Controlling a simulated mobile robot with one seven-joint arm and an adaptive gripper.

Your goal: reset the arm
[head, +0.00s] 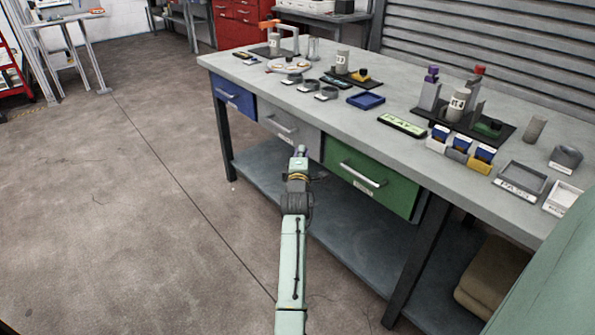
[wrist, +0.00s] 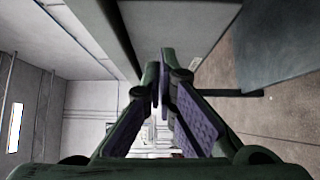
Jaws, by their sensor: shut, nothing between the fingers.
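My arm (head: 291,262) reaches forward from the bottom of the head view, in front of the workbench's drawers and below its top. My gripper (wrist: 160,82) shows clearly in the wrist view, with its purple-padded fingers converging to close tips. It is shut and holds nothing.
A long grey workbench (head: 408,148) runs along the right, with blue (head: 234,96), grey (head: 285,128) and green (head: 366,177) drawers, all shut. Its top holds a blue tray (head: 366,100), bottles, cups and small boxes. The floor (head: 130,200) to the left is clear.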

